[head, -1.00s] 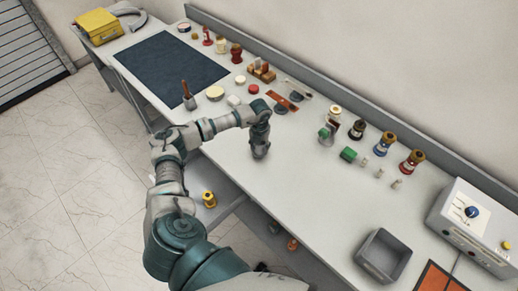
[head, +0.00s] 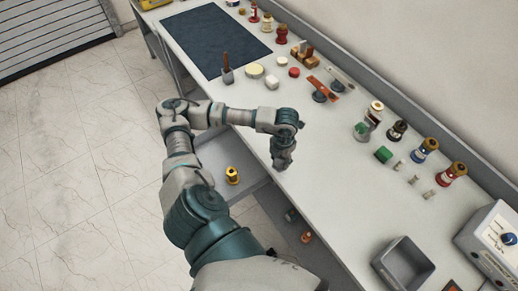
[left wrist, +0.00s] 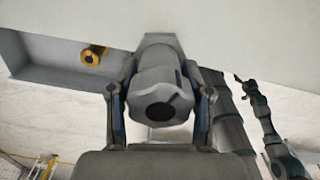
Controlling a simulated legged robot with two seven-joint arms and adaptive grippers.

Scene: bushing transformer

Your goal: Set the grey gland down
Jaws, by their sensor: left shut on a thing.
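My left gripper (head: 282,160) is at the front edge of the long pale workbench (head: 330,185), pointing down, beside the open drawer. In the left wrist view, its two fingers (left wrist: 160,105) are shut on the sides of the grey gland (left wrist: 160,84), a rounded grey piece with a dark round hole facing the camera. In the head view the gland is hard to tell from the grey gripper. A dark jointed arm in the left wrist view, seemingly my right one, ends in a small tip (left wrist: 243,80); its jaws are too small to read.
The open drawer (head: 215,155) holds a yellow spool (head: 232,175). Pale and red round pieces, a dark mat (head: 215,40) and several coloured bushings (head: 425,150) stand farther back. A grey bin (head: 403,264) is at lower right. The bench right of the gripper is clear.

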